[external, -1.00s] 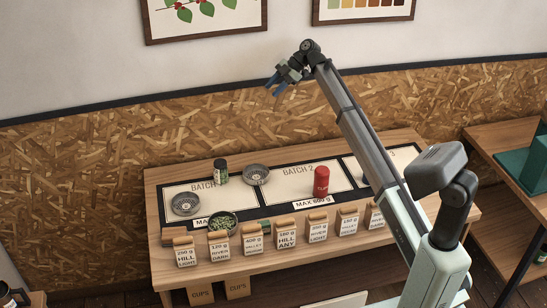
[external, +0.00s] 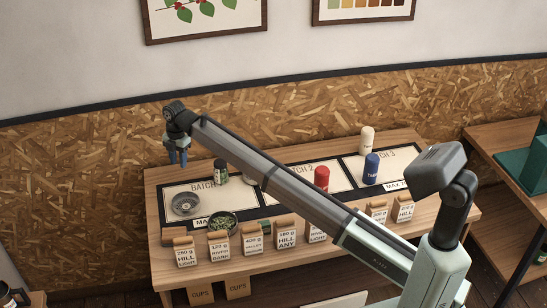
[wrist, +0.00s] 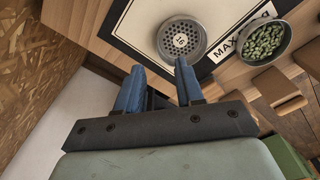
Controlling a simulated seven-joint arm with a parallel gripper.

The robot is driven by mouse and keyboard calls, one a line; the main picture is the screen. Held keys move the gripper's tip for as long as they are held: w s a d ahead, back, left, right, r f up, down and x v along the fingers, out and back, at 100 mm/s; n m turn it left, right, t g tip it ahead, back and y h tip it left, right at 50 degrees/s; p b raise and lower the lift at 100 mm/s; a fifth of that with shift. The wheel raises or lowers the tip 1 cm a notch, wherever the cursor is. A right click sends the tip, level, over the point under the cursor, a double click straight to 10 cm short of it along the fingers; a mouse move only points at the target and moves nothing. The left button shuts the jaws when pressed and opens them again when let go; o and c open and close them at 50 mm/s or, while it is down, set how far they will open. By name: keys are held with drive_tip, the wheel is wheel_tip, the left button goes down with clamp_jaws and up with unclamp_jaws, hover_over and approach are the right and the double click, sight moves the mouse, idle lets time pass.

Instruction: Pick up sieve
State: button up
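A round grey metal sieve (external: 185,204) with a perforated base lies on the left BATCH panel. It also shows in the wrist view (wrist: 181,40), just beyond my fingertips. My gripper (external: 177,158) hangs above the left end of the table with its blue fingers pointing down. In the wrist view my gripper's fingers (wrist: 156,68) are spread apart with nothing between them. A second similar grey dish (external: 249,179) on the same panel is mostly hidden behind my arm.
A bowl of green beans (external: 222,223) sits close to the sieve's right. A dark jar (external: 221,172) stands behind. Red (external: 321,178), blue (external: 371,168) and cream (external: 367,141) containers stand farther right. Several labelled bags (external: 219,245) line the front edge.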

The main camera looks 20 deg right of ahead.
sight(175, 198)
drive_tip(key=shift+h, duration=0.3)
drive_tip(key=a+f, duration=0.1)
drive_tip(key=f, duration=0.4)
drive_tip(key=s+a+f, duration=0.1)
drive_tip(key=f, duration=0.4)
drive_tip(key=s+a+f, duration=0.1)
drive_tip(key=a+f, duration=0.1)
drive_tip(key=f, duration=0.3)
drive_tip(key=shift+s, duration=0.25)
clamp_jaws()
